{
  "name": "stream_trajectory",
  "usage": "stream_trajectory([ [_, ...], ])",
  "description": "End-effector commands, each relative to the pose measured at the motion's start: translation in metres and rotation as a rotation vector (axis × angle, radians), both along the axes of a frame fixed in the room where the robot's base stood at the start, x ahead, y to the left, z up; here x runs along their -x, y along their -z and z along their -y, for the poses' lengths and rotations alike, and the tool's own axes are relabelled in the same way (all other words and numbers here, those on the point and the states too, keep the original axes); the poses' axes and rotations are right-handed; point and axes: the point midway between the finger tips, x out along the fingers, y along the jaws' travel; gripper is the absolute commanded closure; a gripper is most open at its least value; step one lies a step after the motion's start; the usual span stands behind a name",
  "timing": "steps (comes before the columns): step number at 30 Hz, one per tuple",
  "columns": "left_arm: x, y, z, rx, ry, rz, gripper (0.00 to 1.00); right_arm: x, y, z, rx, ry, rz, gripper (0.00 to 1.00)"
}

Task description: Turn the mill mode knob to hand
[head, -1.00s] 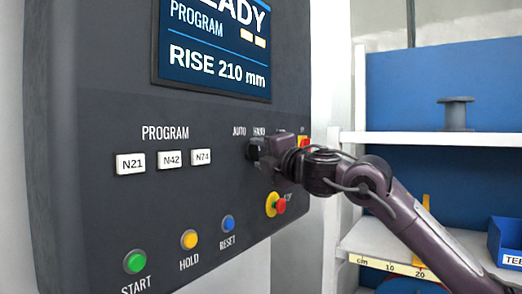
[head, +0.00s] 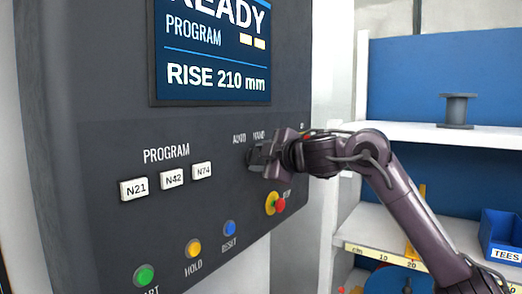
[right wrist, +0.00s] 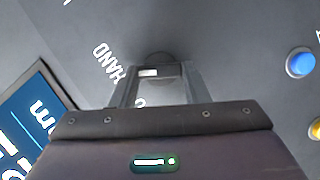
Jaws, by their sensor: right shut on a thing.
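The mill mode knob (right wrist: 172,78) is on the dark control panel (head: 90,120), under the AUTO and HAND labels. In the right wrist view it sits between the two fingers of my right gripper (right wrist: 158,88), which is shut on it. A short white mark shows on the knob's left part, on the side of the HAND label (right wrist: 113,62). In the head view my right gripper (head: 256,157) is at the panel and hides most of the knob. My left gripper is in neither view.
A red stop button (head: 280,205) with a yellow surround is just below my right gripper. White program buttons (head: 171,178) are to the left. A blue reset button (head: 229,228) is lower down. Shelves (head: 420,133) stand at the right.

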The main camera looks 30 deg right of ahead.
Motion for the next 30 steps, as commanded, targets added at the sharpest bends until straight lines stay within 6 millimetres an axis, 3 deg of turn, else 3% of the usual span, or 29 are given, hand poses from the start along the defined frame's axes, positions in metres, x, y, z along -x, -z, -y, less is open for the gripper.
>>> stream_trajectory([
  [19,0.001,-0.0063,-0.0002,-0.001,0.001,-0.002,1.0,-0.0006,0.0026,-0.0005,-0.052,-0.002,-0.028,0.81],
  [20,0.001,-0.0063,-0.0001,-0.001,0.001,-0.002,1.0,-0.0006,0.0027,-0.0006,-0.052,-0.002,-0.028,0.57],
  [24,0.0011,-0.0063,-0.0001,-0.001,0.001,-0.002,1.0,-0.0005,0.0018,-0.0004,-0.051,-0.002,-0.025,0.39],
  [30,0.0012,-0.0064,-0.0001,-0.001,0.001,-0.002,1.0,-0.0003,0.0006,0.0,-0.051,-0.001,-0.024,0.36],
])
